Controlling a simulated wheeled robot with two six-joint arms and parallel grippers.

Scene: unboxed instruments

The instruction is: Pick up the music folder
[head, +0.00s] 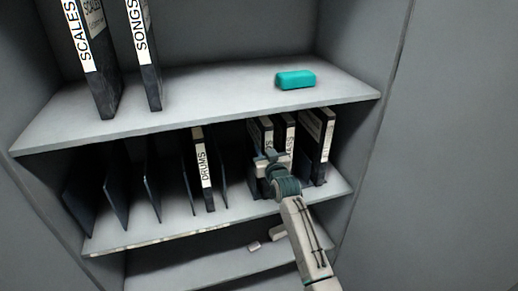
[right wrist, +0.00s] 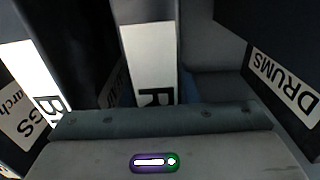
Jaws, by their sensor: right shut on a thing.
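The music folder (head: 266,126) is a dark, upright folder with a white spine label on the middle shelf, right of centre. My right gripper (head: 268,162) is at its front edge in the head view and is shut on it. The fingertips are hard to make out there. In the right wrist view, the folder's white spine label (right wrist: 150,55) rises straight ahead of the gripper body, with a letter like R showing. The rest of the label is hidden by the gripper. My left gripper is not in view.
More folders (head: 316,135) stand close to the right of the gripped one. The DRUMS folder (head: 202,168) and several dark dividers stand to the left. The upper shelf holds the SCALES folder (head: 103,85), the SONGS folder (head: 150,80) and a teal case (head: 295,79).

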